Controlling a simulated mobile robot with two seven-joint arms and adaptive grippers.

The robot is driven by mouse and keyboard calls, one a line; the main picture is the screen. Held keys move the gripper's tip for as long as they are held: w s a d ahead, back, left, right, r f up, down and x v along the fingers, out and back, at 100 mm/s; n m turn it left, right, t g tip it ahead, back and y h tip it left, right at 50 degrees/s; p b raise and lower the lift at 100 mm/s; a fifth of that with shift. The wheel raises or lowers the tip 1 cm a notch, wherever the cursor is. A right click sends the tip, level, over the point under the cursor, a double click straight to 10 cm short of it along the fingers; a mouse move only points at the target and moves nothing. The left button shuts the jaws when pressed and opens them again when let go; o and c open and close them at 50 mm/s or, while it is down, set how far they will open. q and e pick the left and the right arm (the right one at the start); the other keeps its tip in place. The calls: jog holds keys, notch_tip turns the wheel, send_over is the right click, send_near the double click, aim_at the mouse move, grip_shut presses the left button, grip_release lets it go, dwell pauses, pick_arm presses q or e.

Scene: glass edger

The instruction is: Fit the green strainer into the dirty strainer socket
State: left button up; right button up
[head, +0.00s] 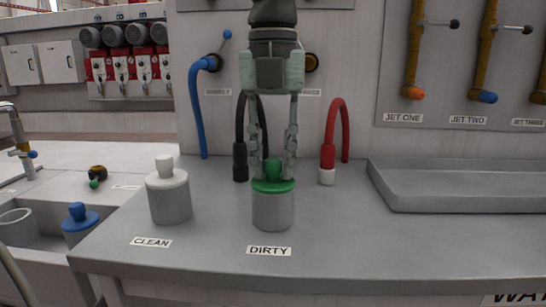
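The green strainer (273,184) has a round lid and a knob. It sits level at the top of the grey dirty strainer socket (273,212), behind the DIRTY label. My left gripper (273,172) points straight down from above, its two fingers drawn in on either side of the green knob. It appears shut on the knob. The lower part of the strainer is hidden inside the socket, so I cannot tell how deep it is seated. My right gripper is not in view.
A white-topped strainer (166,178) stands in the clean socket (170,205) to the left. A blue strainer (80,217) is further left. Black (240,160) and red (328,155) hoses stand behind the gripper. A shallow grey tray (460,202) lies right; the front counter is clear.

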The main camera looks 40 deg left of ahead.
pick_arm(q)
jog(key=o, duration=0.3)
jog(key=shift+o, duration=0.2)
notch_tip(320, 180, up, 12)
dwell(0.4)
dwell(0.5)
